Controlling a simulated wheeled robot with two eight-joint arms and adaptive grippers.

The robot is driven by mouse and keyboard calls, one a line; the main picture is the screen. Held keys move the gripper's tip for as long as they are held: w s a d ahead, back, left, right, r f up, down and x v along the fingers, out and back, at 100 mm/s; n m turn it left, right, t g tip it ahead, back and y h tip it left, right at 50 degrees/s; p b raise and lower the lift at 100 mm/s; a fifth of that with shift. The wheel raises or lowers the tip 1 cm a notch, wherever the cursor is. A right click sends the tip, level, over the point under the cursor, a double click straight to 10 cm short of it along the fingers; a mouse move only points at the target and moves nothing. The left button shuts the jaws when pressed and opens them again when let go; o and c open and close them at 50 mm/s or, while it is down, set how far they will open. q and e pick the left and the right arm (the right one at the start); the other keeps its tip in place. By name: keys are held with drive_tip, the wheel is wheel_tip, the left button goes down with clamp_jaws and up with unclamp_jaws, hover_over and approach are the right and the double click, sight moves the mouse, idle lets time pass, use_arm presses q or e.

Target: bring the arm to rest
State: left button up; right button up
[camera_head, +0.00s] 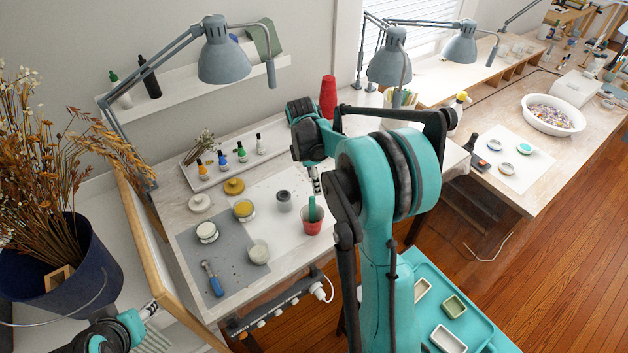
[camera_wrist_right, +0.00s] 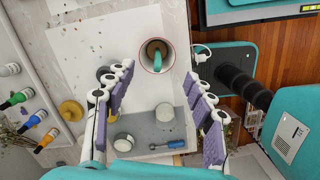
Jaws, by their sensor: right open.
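My right arm (camera_head: 378,270) reaches over the right part of the workbench in the head view. Its gripper (camera_head: 316,182) is mostly hidden behind the arm there. In the right wrist view the right gripper (camera_wrist_right: 158,108) is open and empty, its purple-padded fingers wide apart. A red cup (camera_head: 311,227) with a green item in it stands on the bench below. The cup also shows in the wrist view (camera_wrist_right: 158,68), past the fingertips and apart from them. My left gripper (camera_head: 150,309) is at the lower left by the wooden frame; its opening is unclear.
A grey mat (camera_head: 190,245) holds jars and a blue-handled tool (camera_head: 213,281). A small dark cup (camera_head: 284,201) stands beside the red cup. A white tray (camera_head: 203,180) holds several dropper bottles. Lamps (camera_head: 223,60) overhang the back. A dried-flower bucket (camera_head: 60,275) stands left.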

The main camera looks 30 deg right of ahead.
idle(0.4)
drive_tip(key=s+a+f+m+t+b, duration=0.3)
drive_tip(key=s+a+f+m+b, duration=0.2)
drive_tip(key=s+a+m+b, duration=0.2)
drive_tip(key=s+a+f+m+t+y+b, duration=0.1)
drive_tip(key=s+a+f+m+t+b, duration=0.3)
drive_tip(key=s+a+m+b, duration=0.3)
drive_tip(key=s+a+f+b, duration=0.1)
drive_tip(key=s+a+b, duration=0.1)
drive_tip(key=s+b, duration=0.2)
drive_tip(key=shift+s+t, duration=0.3)
drive_tip(key=shift+s, duration=0.1)
